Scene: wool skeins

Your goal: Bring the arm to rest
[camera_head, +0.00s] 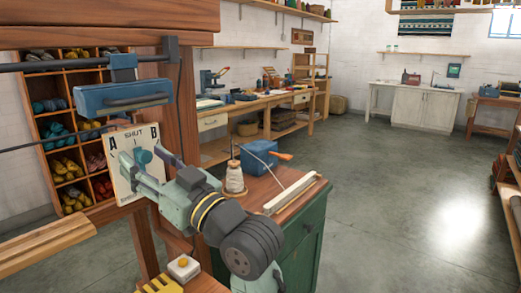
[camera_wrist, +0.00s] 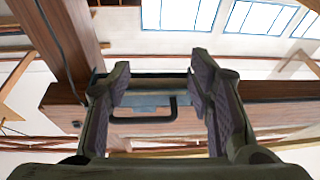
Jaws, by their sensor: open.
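My gripper (camera_head: 134,166) is open and empty in the head view, in front of a sign marked A, B and SHUT (camera_head: 124,190). Its fingers hide part of the sign. I cannot tell whether they touch it. In the wrist view my gripper (camera_wrist: 160,70) shows its two fingers well apart. Between them, farther off, is a blue block with a dark handle (camera_wrist: 143,108). The same blue block (camera_head: 122,97) hangs above my gripper in the head view, on dark rails by a wooden post.
A green cabinet (camera_head: 306,245) stands to the right, with a cone of thread (camera_head: 234,178) and a blue box (camera_head: 259,158) on top. A small box with an orange button (camera_head: 183,267) is below my arm. Shelves of wool skeins (camera_head: 70,165) stand behind. Open floor (camera_head: 400,190) lies right.

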